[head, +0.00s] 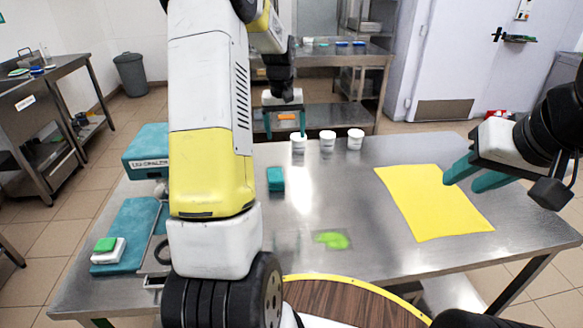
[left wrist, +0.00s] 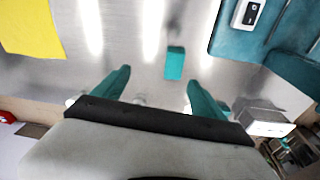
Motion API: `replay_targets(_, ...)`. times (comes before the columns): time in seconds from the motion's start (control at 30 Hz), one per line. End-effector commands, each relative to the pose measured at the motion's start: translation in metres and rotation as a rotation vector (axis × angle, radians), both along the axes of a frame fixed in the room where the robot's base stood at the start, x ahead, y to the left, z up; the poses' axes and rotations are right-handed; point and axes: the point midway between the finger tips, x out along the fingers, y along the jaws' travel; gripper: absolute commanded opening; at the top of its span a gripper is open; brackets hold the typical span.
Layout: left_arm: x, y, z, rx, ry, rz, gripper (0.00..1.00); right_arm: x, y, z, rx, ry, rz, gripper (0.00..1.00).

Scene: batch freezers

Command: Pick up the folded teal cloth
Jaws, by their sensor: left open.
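The folded teal cloth (head: 275,179) is a small block lying flat on the steel table, left of its middle. It also shows in the left wrist view (left wrist: 175,62), ahead of the fingertips and roughly between their lines. My left gripper (head: 286,131) is open and empty, pointing down above the far side of the table, beyond the cloth and apart from it. Its two teal fingers show wide apart in the left wrist view (left wrist: 158,78). My right gripper (head: 464,184) is over the table's right side, its fingers apart and empty, near a yellow sheet (head: 430,203).
White cups (head: 327,141) stand at the table's far edge, close to my left gripper. A green smear (head: 332,240) lies nearer. A teal labelled box (head: 146,150) and a teal mat (head: 125,235) with a green-and-white block (head: 107,251) are at left. The steel around the cloth is clear.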

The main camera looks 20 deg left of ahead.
Motion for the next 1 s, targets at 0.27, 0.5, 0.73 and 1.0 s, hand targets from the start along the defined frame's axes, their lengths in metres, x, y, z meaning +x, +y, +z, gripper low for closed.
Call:
replay_targets(0.27,0.043,0.044,-0.116,0.004,0.119,0.101,0.82,0.000,0.000,0.000,0.000,0.000,0.000,0.36)
replay_targets(0.5,0.049,0.054,-0.152,0.006,0.144,0.125,0.82,0.000,0.000,0.000,0.000,0.000,0.000,0.36)
replay_targets(0.73,0.047,0.054,-0.174,0.005,0.144,0.125,0.82,0.000,0.000,0.000,0.000,0.000,0.000,0.36)
replay_targets(1.0,0.043,0.056,-0.211,0.005,0.145,0.124,0.82,0.000,0.000,0.000,0.000,0.000,0.000,0.36)
